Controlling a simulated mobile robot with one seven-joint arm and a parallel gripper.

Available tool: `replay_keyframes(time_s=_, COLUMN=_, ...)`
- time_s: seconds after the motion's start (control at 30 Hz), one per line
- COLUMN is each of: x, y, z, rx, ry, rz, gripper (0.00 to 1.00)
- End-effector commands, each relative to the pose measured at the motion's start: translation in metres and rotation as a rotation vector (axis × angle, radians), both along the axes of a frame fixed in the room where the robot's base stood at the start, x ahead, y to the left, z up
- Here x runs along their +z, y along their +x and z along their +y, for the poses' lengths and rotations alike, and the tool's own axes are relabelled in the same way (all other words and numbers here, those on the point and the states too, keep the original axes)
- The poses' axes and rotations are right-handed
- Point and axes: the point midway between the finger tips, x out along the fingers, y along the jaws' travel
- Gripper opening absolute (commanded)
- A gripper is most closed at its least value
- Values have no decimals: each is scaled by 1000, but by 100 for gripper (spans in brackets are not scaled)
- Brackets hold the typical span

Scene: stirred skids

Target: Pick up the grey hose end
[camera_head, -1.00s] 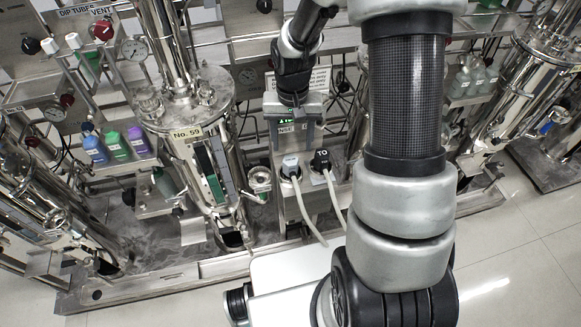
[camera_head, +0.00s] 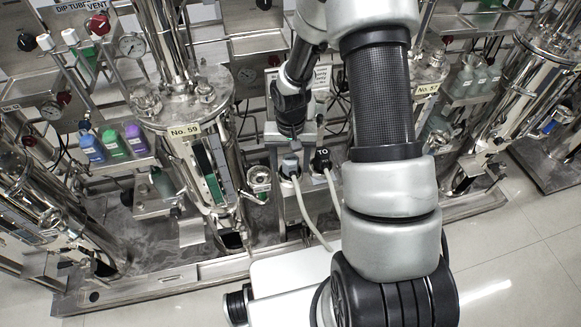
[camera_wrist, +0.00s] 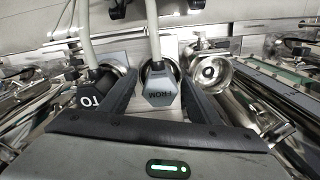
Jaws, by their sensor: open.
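The grey hose end (camera_head: 291,166), a grey angular cap on a pale hose, stands in the low steel holder in the head view. In the wrist view the grey hose end (camera_wrist: 158,94), marked "FROM", lies between my two dark fingers. My gripper (camera_wrist: 157,82) is open, one finger on each side of the cap, with a gap visible on both sides. In the head view my gripper (camera_head: 290,138) is directly above and behind the grey end; its fingertips are hard to make out there.
The black hose end (camera_head: 322,158), marked "TO", stands close on the right; in the wrist view the black end (camera_wrist: 98,90) is just outside my left finger. A round steel fitting (camera_wrist: 212,70) lies beyond my right finger. The "No. 59" vessel (camera_head: 192,108) stands left.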

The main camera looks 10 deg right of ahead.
Motion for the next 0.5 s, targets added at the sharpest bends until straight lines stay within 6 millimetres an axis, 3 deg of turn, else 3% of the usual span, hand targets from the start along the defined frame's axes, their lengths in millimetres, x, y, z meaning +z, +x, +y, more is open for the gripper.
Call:
replay_keyframes(time_s=0.07, x=0, y=0, z=0, rx=0, ry=0, rz=0, gripper=57)
replay_keyframes(time_s=0.4, x=1, y=0, z=0, rx=0, ry=0, rz=-1, gripper=3)
replay_keyframes(time_s=0.5, x=1, y=0, z=0, rx=0, ry=0, rz=-1, gripper=3)
